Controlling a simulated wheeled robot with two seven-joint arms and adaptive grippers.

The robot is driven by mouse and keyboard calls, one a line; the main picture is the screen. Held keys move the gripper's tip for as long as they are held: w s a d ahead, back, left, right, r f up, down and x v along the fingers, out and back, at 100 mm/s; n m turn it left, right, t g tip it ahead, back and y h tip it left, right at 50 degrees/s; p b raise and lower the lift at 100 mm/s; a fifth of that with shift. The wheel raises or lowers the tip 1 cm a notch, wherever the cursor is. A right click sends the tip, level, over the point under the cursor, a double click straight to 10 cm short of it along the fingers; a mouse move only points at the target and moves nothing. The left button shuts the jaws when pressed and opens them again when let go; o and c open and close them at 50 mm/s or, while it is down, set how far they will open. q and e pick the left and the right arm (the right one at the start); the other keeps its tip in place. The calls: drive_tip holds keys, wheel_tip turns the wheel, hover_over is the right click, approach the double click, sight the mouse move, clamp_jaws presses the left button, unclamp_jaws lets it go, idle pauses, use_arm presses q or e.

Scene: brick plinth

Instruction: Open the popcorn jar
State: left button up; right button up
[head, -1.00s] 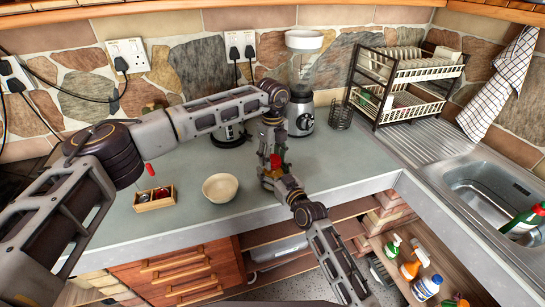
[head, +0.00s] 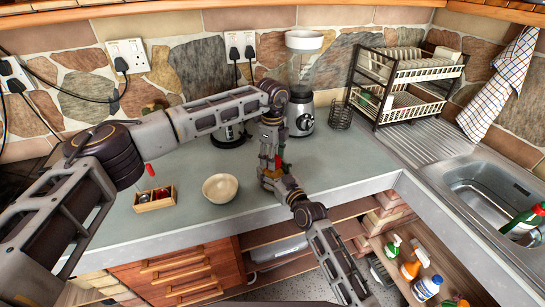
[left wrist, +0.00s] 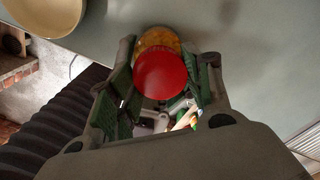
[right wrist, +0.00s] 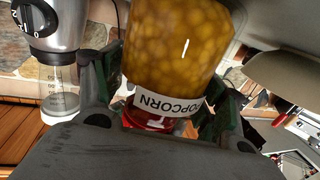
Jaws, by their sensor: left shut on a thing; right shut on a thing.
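The popcorn jar (right wrist: 175,45) is clear with yellow kernels, a white POPCORN label and a red lid (left wrist: 161,75). In the right wrist view it appears upside down, with red at the bottom. My left gripper (head: 271,150) reaches down from above; in the left wrist view its fingers stand on both sides of the lid, shut on it. My right gripper (head: 277,180) comes from the front and is shut on the jar, its fingers on both sides in the right wrist view. In the head view the grippers hide most of the jar. Whether the lid is loose cannot be told.
A cream bowl (head: 220,188) and a small wooden box (head: 155,200) stand left of the grippers on the grey counter (head: 345,165). A blender (head: 301,110) and a dish rack (head: 400,85) are behind. The sink (head: 495,185) is at the right.

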use_arm(q)
drive_tip(key=shift+r, duration=1.25)
idle(0.6)
drive_tip(key=shift+r, duration=1.85)
use_arm(e)
drive_tip(key=shift+f, duration=0.1)
drive_tip(key=o, duration=2.1)
drive_tip(key=shift+c, duration=0.2)
drive_tip(key=shift+s+d, duration=0.1)
drive_tip(key=shift+s, duration=0.05)
drive_tip(key=v, duration=1.1)
drive_tip(key=shift+s+d, duration=0.2)
drive_tip(key=shift+s, duration=0.1)
